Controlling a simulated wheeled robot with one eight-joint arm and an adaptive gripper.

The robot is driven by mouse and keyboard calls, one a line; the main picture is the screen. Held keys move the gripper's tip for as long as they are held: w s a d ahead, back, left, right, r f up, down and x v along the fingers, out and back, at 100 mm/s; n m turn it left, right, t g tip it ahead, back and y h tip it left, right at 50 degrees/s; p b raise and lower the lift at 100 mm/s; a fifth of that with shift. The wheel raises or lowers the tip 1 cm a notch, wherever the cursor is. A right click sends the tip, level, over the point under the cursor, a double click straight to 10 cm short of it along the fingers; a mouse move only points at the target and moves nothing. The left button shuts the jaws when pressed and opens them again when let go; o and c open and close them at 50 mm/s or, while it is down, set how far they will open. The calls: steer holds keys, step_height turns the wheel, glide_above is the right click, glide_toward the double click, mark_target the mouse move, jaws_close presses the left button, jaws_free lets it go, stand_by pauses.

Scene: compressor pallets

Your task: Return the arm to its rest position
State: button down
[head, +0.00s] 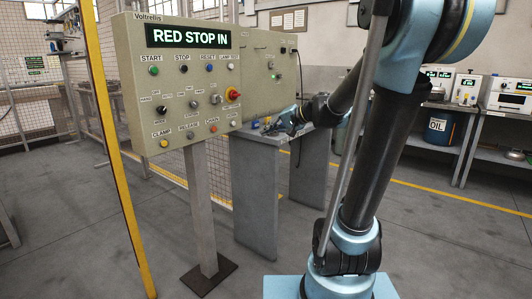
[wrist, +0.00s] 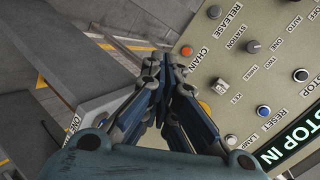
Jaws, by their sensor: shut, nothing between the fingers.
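My arm (head: 352,165) rises from its light blue base and bends over, with its forearm reaching down and left past the control panel. My gripper (head: 276,126) is to the right of the panel, in front of a grey bench. In the wrist view my gripper (wrist: 166,68) is shut and empty, its dark fingers together. They overlap the panel's edge in that view; I see no clear contact with any button.
The control panel (head: 172,115) stands on a post, its display (head: 188,36) reading RED STOP IN. It bears several buttons and a red knob on yellow (head: 232,95). The grey bench (head: 258,195) stands behind. A yellow post (head: 112,150) is at left. Open floor lies in front.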

steer(key=s+d+f+n+g+h, duration=0.1)
steer(key=s+d+f+h, duration=0.2)
steer(key=s+d+f, duration=0.3)
steer(key=s+d+f+n+g+h, duration=0.1)
steer(key=s+d+f+h, duration=0.3)
steer(key=s, duration=0.9)
steer(key=s+d+f+n+g+h, duration=0.1)
steer(key=s+d+f+g+h, duration=0.1)
steer(key=s+d+f, duration=0.6)
step_height(320, 180, down, 3)
steer(key=shift+s+f+h, duration=0.1)
steer(key=shift+s+h, duration=0.7)
steer(key=shift+s, duration=0.05)
steer(key=shift+w+f+g, duration=0.2)
steer(key=shift+w+g, duration=0.1)
steer(key=shift+w, duration=0.2)
